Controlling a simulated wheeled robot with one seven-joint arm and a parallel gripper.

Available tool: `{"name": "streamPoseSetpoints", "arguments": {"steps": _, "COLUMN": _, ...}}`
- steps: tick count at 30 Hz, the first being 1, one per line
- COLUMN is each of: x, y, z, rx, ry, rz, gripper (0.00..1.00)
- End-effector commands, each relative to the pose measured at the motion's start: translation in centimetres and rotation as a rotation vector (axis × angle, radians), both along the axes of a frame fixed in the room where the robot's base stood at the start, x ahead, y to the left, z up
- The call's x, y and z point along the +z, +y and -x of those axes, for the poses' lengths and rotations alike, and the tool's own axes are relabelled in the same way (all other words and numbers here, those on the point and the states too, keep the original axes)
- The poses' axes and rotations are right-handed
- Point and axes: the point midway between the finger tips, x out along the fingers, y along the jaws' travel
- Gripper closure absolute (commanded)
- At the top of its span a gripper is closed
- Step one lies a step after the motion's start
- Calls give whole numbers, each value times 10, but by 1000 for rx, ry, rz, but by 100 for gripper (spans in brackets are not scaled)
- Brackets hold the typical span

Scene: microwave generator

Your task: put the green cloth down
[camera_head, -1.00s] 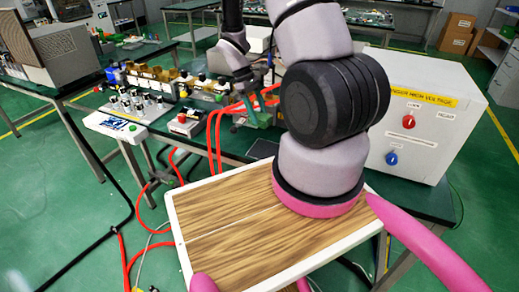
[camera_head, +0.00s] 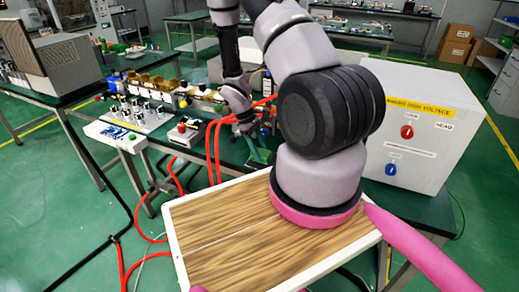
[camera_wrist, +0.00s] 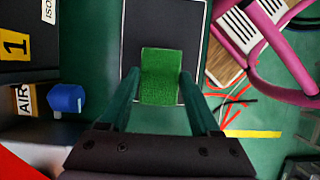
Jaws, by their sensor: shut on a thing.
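The green cloth (camera_wrist: 161,76) is a small bright green piece between the two fingers of my gripper (camera_wrist: 160,101) in the wrist view. My gripper is shut on it. In the wrist view, a dark flat panel with a pale rim (camera_wrist: 188,33) lies behind the cloth. I cannot tell whether the cloth touches it. In the head view, my gripper (camera_head: 258,153) is over the green bench, left of my large black arm joint. The cloth cannot be told apart from the fingers there.
A white high-voltage cabinet (camera_head: 425,130) stands on the right. Red hoses (camera_head: 213,150) hang by the bench edge close to my gripper. Valves and a red-button box (camera_head: 186,131) stand to the left. The wrist view shows a blue knob (camera_wrist: 66,98) at left.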

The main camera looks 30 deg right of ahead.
Motion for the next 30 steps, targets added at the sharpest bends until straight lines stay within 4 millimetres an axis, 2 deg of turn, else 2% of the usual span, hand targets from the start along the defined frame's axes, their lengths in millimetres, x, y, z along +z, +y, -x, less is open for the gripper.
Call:
{"name": "streamPoseSetpoints", "arguments": {"steps": 5, "x": -2, "y": 0, "z": 0, "rx": 0, "ry": 1, "rz": 0, "gripper": 97}}
{"name": "streamPoseSetpoints", "arguments": {"steps": 6, "x": -3, "y": 0, "z": 0, "rx": 0, "ry": 1, "rz": 1, "gripper": 29}}
{"name": "streamPoseSetpoints", "arguments": {"steps": 8, "x": -2, "y": 0, "z": 0, "rx": 0, "ry": 0, "rz": 0, "gripper": 7}}
{"name": "streamPoseSetpoints", "arguments": {"steps": 20, "x": 3, "y": 0, "z": -1, "rx": -1, "ry": -2, "rz": 0, "gripper": 7}}
{"name": "streamPoseSetpoints", "arguments": {"steps": 23, "x": 15, "y": 3, "z": -6, "rx": -1, "ry": -4, "rz": 0, "gripper": 7}}
{"name": "streamPoseSetpoints", "arguments": {"steps": 30, "x": 63, "y": 16, "z": -21, "rx": 0, "ry": -5, "rz": 0, "gripper": 7}}
